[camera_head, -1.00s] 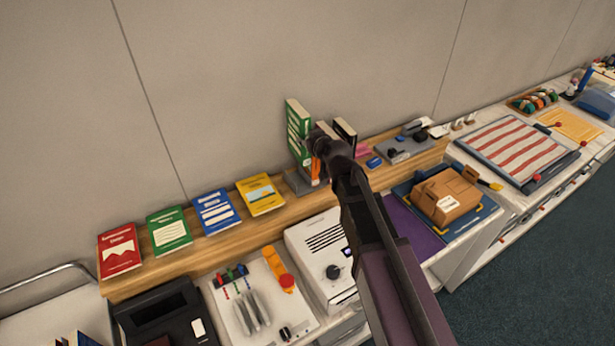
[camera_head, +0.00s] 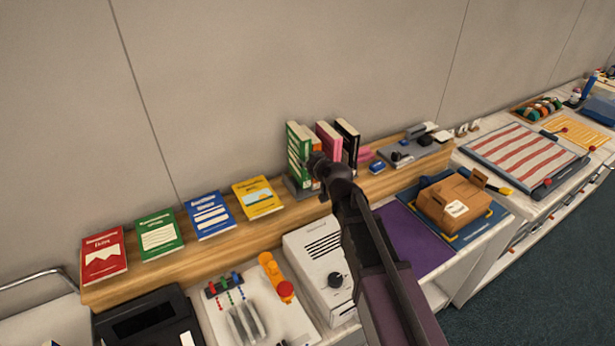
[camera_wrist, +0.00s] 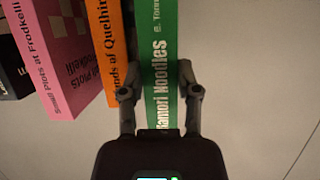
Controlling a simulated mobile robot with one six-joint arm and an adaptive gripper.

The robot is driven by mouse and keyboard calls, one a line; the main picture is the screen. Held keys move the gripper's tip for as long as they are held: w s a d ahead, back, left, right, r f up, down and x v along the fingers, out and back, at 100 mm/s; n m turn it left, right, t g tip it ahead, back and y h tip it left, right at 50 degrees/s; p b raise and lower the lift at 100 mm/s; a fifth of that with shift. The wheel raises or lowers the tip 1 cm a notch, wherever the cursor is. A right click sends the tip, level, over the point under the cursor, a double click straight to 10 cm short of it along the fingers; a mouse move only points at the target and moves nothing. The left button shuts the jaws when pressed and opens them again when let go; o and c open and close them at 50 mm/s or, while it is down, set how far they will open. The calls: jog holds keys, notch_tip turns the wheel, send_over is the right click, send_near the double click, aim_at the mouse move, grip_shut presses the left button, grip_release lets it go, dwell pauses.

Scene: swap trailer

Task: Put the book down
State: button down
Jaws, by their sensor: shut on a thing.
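A green book (camera_head: 297,150) stands upright at the left end of a short row on the wooden shelf. My gripper (camera_head: 313,163) is at its near side. In the wrist view, my gripper (camera_wrist: 160,92) has one finger on each side of the green book's spine (camera_wrist: 163,45) and is shut on it. An orange book (camera_wrist: 114,50) is beside it, close to one finger. A pink book (camera_head: 329,143) and a black book (camera_head: 347,138) stand farther right. The gripper hides the green book's lower part, so I cannot tell whether its base touches the shelf.
Red (camera_head: 104,257), green, blue and yellow (camera_head: 258,198) books lie face-up along the wooden shelf (camera_head: 190,256) to the left. A white machine (camera_head: 315,262) is below. A cardboard box (camera_head: 450,203) and a small blue item (camera_head: 377,167) are to the right.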

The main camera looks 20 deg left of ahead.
aim_at(307, 180)
jog(key=shift+f, duration=0.1)
dwell(0.3)
jog(key=shift+f+b, duration=1.9)
jog(key=shift+b, duration=0.05)
jog(key=shift+f, duration=0.1)
jog(key=shift+c, duration=1.6)
grip_release()
jog(key=shift+s+d, duration=0.1)
jog(key=p+v, duration=0.4)
jog(key=v, duration=0.9)
jog(key=shift+s+p, duration=0.35)
jog(key=shift+p, duration=0.05)
jog(key=shift+d, duration=0.1)
